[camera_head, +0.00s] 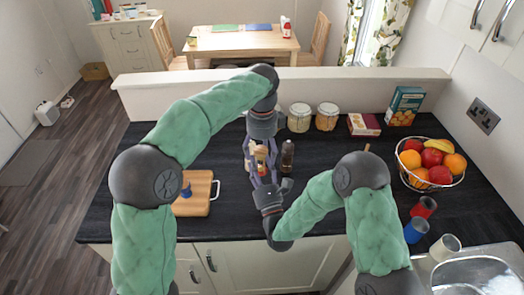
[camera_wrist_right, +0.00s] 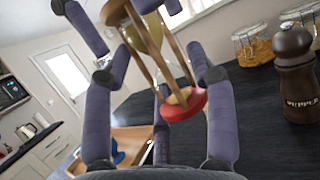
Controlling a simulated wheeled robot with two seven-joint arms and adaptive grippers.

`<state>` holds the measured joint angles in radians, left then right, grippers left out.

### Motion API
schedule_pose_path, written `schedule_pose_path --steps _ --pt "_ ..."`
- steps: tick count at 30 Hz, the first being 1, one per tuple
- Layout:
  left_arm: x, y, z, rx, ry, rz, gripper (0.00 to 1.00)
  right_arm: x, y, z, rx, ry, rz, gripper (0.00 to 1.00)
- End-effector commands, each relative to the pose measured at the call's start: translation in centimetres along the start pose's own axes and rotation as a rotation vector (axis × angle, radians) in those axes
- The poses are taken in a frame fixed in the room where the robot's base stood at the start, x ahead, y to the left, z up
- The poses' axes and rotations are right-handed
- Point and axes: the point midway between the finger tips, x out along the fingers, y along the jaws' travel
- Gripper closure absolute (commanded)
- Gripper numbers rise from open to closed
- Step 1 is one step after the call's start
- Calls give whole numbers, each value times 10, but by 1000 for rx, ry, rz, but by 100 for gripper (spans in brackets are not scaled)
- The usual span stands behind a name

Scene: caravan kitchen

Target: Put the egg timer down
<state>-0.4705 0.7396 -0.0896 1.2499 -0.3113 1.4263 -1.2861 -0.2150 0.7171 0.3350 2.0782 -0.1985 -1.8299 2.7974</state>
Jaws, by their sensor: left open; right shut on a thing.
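The egg timer is an hourglass with wooden posts and a red end (camera_wrist_right: 184,105). In the head view the timer (camera_head: 258,156) is partly covered by gripper fingers above the dark counter (camera_head: 330,190). My right gripper (camera_head: 262,178) is shut on the egg timer and holds it tilted in the right wrist view. My left gripper (camera_head: 258,155) reaches down from above; its open fingers are around the timer's upper part. Whether they touch it cannot be told.
A dark pepper mill (camera_head: 287,156) stands close to the right of the timer. A wooden board (camera_head: 197,192) lies to the left. Jars (camera_head: 299,118), boxes (camera_head: 405,105), a fruit basket (camera_head: 430,165) and cups (camera_head: 416,230) occupy the back and right.

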Motion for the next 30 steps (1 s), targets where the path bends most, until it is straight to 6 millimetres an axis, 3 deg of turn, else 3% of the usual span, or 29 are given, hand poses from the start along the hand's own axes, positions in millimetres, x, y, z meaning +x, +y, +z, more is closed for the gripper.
schedule_pose_path --steps 10,11,16,19,20,21,30 --pt "3 0 0 0 0 -1 29 0 0 0 0 -1 0 78" --pt "3 0 0 0 0 -1 35 0 0 0 0 -1 0 78" --pt "4 0 -1 0 2 -1 82 0 1 1 0 -2 3 78" --pt "4 0 -2 1 3 -1 82 0 2 1 1 -2 6 78" --pt "4 0 -2 2 4 -2 40 0 2 1 1 -3 6 78" --pt "4 -1 -2 2 4 -2 29 0 3 1 1 -2 7 78" --pt "4 0 -2 1 2 -1 29 0 1 0 0 -1 4 78"
